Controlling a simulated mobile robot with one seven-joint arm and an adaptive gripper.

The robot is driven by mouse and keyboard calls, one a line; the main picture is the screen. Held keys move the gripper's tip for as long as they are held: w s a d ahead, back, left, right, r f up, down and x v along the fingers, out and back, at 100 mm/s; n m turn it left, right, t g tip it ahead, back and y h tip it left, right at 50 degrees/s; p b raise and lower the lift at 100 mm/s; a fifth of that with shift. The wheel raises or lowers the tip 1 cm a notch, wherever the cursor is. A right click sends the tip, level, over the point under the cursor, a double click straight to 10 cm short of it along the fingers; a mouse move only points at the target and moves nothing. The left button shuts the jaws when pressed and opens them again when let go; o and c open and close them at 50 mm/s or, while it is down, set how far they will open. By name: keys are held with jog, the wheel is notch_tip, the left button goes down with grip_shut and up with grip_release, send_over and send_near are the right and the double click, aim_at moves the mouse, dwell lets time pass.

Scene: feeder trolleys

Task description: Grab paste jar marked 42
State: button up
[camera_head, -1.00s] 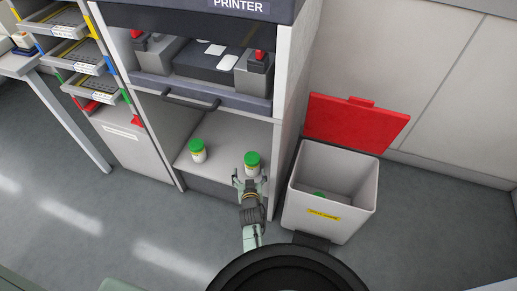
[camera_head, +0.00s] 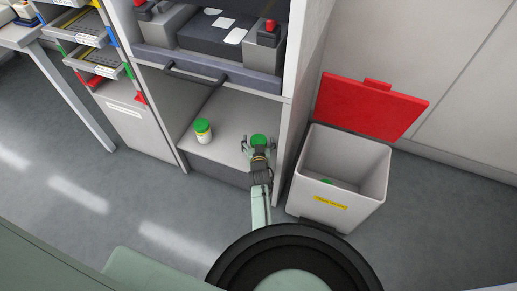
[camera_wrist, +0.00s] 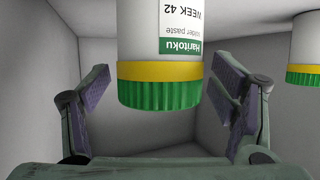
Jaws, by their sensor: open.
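A white paste jar with a green lid (camera_head: 258,139) stands upright on the shelf under the printer, near the right wall. In the wrist view this jar (camera_wrist: 160,72) appears upside down, with a yellow band and a label reading "WEEK 42". My gripper (camera_head: 258,148) is open, its fingers on both sides of the jar. In the wrist view the fingers (camera_wrist: 160,90) show gaps to the jar on either side. A second similar jar (camera_head: 203,132) stands to the left on the shelf. It is partly visible at the right of the wrist view (camera_wrist: 305,45), its marking unreadable.
The shelf (camera_head: 225,150) sits in an open bay, its right wall (camera_head: 285,150) close to my gripper. A grey bin (camera_head: 318,213) with a raised red lid (camera_head: 370,105) stands at right, holding something green. Trays (camera_head: 95,65) are at left.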

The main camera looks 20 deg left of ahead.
jog(key=c, duration=1.8)
jog(key=shift+r, duration=0.15)
jog(key=shift+r, duration=0.15)
